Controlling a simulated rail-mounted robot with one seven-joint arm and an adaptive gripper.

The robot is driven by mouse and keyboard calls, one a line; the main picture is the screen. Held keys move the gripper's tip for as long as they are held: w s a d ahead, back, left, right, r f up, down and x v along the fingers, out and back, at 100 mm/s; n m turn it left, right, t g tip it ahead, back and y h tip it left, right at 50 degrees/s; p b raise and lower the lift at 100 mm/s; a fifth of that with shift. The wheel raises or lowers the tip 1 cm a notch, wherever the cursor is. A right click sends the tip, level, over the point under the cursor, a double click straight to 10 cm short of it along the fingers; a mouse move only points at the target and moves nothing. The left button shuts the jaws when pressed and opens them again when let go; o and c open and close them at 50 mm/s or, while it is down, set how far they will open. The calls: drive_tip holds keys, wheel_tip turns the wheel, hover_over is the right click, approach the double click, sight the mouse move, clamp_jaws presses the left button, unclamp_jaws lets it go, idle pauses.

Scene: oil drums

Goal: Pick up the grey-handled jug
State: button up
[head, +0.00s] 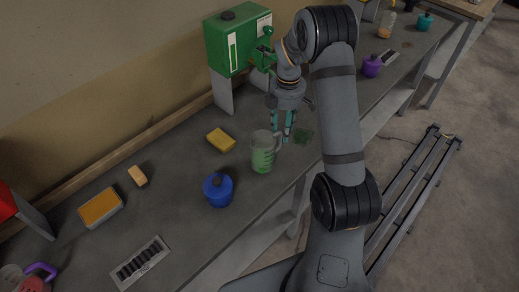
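The grey-handled jug (262,155) is clear, with green contents, and stands upright on the dark bench. Its grey handle (278,140) is on the right side. My gripper (282,136) points down at the handle, with its two teal fingers apart. The fingertips are close to the handle and partly overlap it in the view. I cannot tell whether they touch it.
A blue lidded pot (218,190) stands in front of the jug, and a yellow sponge (221,140) lies to its left. A green dispenser (237,42) stands behind. A green patch (303,135) lies right of the gripper. The bench (180,185) has bare room at left.

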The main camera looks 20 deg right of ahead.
sight(279, 147)
drive_tip(key=f, duration=0.2)
drive_tip(key=f+p, duration=0.1)
drive_tip(key=a+f+p, duration=0.1)
drive_tip(key=f, duration=0.1)
drive_tip(key=shift+w+f, duration=0.35)
drive_tip(key=shift+w, duration=0.05)
drive_tip(key=shift+f, duration=0.45)
drive_tip(key=shift+c, duration=0.5)
drive_tip(key=c, duration=0.7)
clamp_jaws()
